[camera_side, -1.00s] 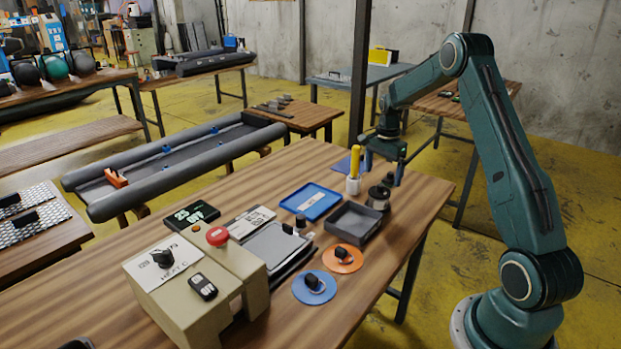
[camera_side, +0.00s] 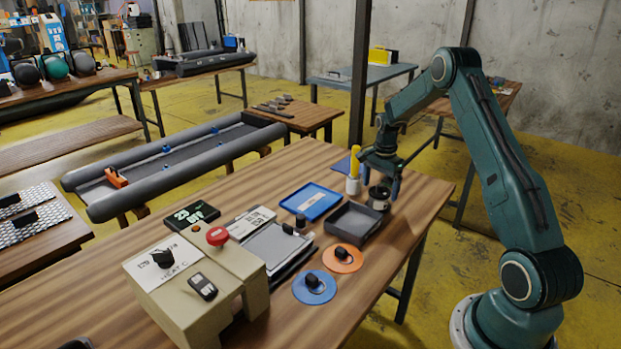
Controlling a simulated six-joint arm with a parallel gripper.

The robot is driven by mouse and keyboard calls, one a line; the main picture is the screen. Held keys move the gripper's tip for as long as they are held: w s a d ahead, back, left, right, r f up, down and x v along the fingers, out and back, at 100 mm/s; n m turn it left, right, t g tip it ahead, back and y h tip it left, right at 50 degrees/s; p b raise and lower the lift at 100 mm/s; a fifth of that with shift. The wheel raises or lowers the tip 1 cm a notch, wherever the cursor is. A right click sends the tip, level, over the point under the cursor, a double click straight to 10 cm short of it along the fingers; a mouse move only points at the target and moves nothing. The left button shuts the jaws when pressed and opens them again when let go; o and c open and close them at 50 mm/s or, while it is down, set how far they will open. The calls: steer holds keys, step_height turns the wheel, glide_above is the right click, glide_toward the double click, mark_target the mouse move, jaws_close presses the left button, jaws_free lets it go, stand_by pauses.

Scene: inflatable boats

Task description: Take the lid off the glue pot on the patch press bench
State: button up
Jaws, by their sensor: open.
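The glue pot (camera_side: 378,204) is a small dark and silvery pot near the right edge of the wooden patch press bench (camera_side: 306,160). Its dark lid (camera_side: 378,192) shows on top, partly hidden under my gripper. My gripper (camera_side: 381,184) points down with its fingers apart, one on each side of the pot's top. I cannot tell whether either finger touches the lid.
A white holder with a yellow handle (camera_side: 353,170) stands close left of my gripper. A dark grey tray (camera_side: 352,232), a blue tray (camera_side: 310,201), orange (camera_side: 343,265) and blue (camera_side: 325,294) discs and the beige press (camera_side: 190,300) lie nearer the camera.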

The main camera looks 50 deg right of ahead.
mark_target(380, 185)
steer(key=c, duration=1)
steer(key=shift+r, duration=0.1)
steer(key=shift+c, duration=0.2)
step_height(380, 185, up, 20)
stand_by(0.7)
